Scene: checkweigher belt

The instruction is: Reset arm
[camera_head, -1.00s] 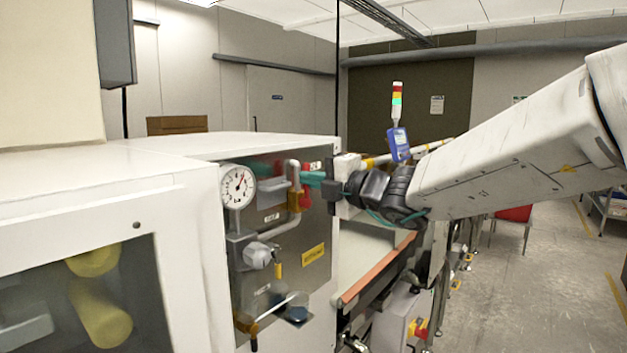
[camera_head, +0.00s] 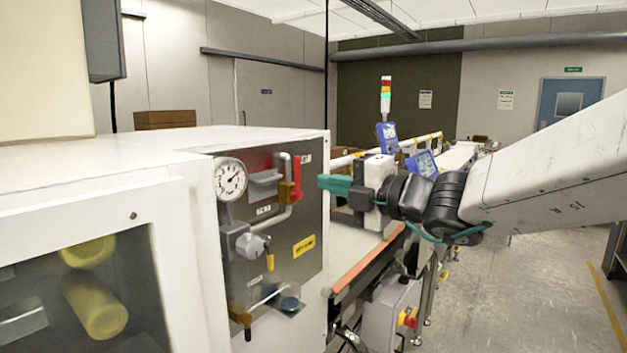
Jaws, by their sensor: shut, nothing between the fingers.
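My gripper (camera_head: 322,184) has teal fingers pointing left and is shut and empty. It is in the middle of the head view, in front of the conveyor and to the right of the steel valve panel (camera_head: 262,275). A gap shows between the fingertips and the red lever (camera_head: 297,176) on the panel. My white arm comes in from the right edge, with a dark wrist behind the gripper.
The panel carries a round gauge (camera_head: 230,180), pipes and a grey valve knob (camera_head: 252,245). The white machine housing (camera_head: 190,240) fills the left. The belt (camera_head: 345,252) runs back behind my gripper. Open floor (camera_head: 530,270) lies at the right.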

